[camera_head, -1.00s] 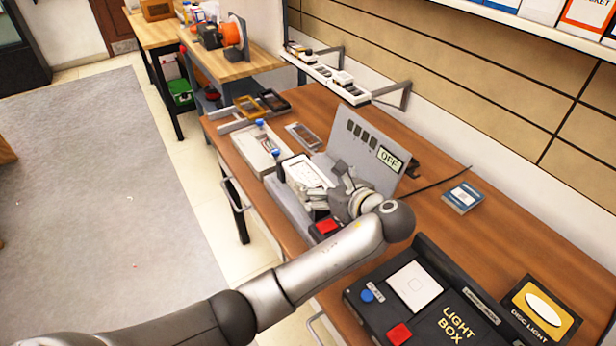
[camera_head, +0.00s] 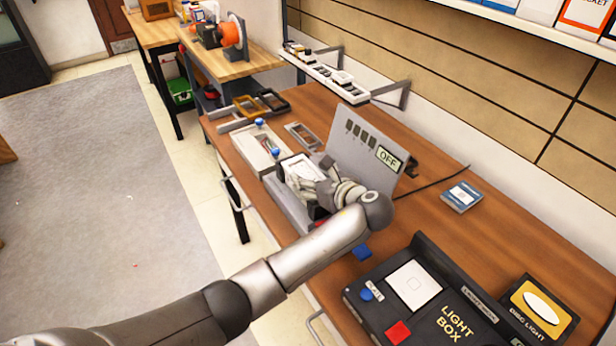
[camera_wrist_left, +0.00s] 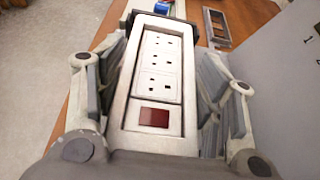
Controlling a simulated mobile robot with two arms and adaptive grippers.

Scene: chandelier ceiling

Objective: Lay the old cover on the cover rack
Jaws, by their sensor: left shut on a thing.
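My left gripper (camera_head: 312,185) is over the grey test stand at the middle of the bench. In the left wrist view its fingers (camera_wrist_left: 160,95) lie on both sides of a long white cover (camera_wrist_left: 121,110) and are shut on it. The cover is a frame around white sockets (camera_wrist_left: 160,65) and a dark red switch (camera_wrist_left: 154,117). I cannot tell whether it is lifted off the stand. What looks like the cover rack (camera_head: 231,125), a low grey rail, is at the far left bench end, by an ochre frame (camera_head: 248,108) and a black frame (camera_head: 273,99). My right gripper is out of view.
A grey upright panel (camera_head: 367,150) with an "OFF" display stands right beside the gripper. A pale tray (camera_head: 256,150) and a grey frame (camera_head: 300,137) lie beyond it. A light box (camera_head: 450,310) is at the near right. A wall shelf (camera_head: 325,72) overhangs the back.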

